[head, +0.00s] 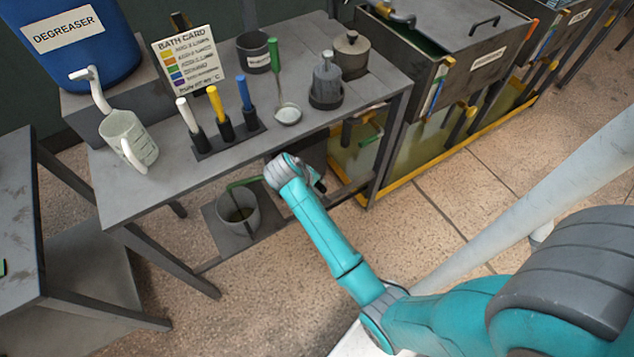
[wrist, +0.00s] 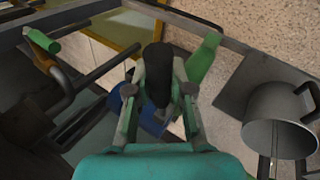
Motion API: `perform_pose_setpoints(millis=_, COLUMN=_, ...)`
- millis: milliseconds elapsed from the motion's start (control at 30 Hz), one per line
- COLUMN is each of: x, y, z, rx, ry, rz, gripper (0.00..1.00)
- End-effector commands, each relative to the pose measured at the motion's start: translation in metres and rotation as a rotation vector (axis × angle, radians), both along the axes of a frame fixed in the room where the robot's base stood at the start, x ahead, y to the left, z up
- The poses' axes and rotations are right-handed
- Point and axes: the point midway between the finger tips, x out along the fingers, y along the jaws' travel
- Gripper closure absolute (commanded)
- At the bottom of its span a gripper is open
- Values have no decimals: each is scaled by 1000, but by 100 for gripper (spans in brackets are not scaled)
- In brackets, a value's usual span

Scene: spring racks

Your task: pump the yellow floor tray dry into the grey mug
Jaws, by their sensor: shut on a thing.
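The yellow-rimmed floor tray (head: 449,166) lies under the dark tanks at the right and holds murky greenish liquid. The grey mug (head: 252,217) stands on the low shelf below the bench, with something dark inside; it also shows at the right of the wrist view (wrist: 262,116). My gripper (head: 302,186) is low in front of the bench, to the right of the mug. In the wrist view its fingers (wrist: 160,95) are shut on a black bulb (wrist: 158,68), seemingly a hand pump. A green piece (wrist: 202,60) sits beside the bulb; a green spout-like piece (head: 245,182) shows above the mug.
The bench top (head: 165,178) carries a jug (head: 128,138), a rack of coloured handles (head: 230,140), a ladle (head: 287,114) and pots. A blue degreaser drum (head: 75,45) stands at the back left. Bench legs flank my gripper. The floor in front is clear.

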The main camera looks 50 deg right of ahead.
Motion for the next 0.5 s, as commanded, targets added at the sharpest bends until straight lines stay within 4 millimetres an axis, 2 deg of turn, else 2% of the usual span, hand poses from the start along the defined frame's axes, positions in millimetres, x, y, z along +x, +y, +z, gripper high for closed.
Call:
perform_pose_setpoints(millis=267, x=-6, y=2, z=-17, rx=-35, ry=-121, rz=3, gripper=100)
perform_pose_setpoints(millis=500, x=-9, y=3, z=-43, rx=-88, ry=-304, rz=3, gripper=100)
